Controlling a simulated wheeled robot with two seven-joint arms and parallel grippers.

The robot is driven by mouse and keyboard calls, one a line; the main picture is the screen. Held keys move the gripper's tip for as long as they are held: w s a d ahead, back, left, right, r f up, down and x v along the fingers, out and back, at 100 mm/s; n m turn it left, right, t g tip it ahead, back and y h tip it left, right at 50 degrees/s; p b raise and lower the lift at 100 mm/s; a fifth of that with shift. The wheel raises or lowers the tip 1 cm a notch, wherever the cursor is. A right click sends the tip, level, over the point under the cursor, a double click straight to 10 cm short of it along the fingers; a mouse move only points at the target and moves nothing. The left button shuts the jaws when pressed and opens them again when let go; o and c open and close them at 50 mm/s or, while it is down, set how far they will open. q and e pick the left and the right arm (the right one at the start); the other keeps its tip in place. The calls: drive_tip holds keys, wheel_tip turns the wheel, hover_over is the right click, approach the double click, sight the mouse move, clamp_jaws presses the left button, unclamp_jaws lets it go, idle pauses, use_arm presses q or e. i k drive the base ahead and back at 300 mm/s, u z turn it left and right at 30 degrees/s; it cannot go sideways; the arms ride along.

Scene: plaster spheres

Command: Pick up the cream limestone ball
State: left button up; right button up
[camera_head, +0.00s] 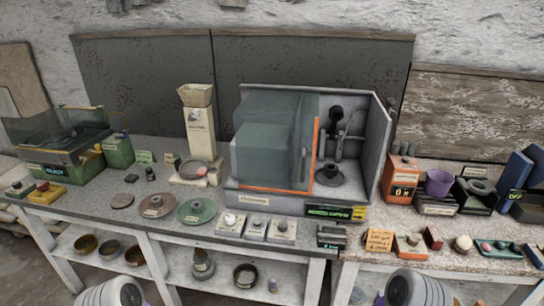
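A round cream ball (463,243) sits on the right-hand bench, between a small dark red block and a green tray; it appears to be the cream limestone ball. Its top and front are uncovered and nothing touches it from above. Only white rounded parts of my own arms show at the bottom edge, one at left and one at right. Neither gripper's fingers are in view. The right arm part lies below and left of the ball, apart from it.
A green tray (497,249) with small coloured pieces is right of the ball. A small orange-based box (410,247) and a tan sign (380,240) are to its left. Behind stand a purple cup (439,183) and an orange box (400,178). A large glass-fronted cabinet (275,145) fills the middle.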

sight(464, 243)
drive_tip(key=z, duration=1.65)
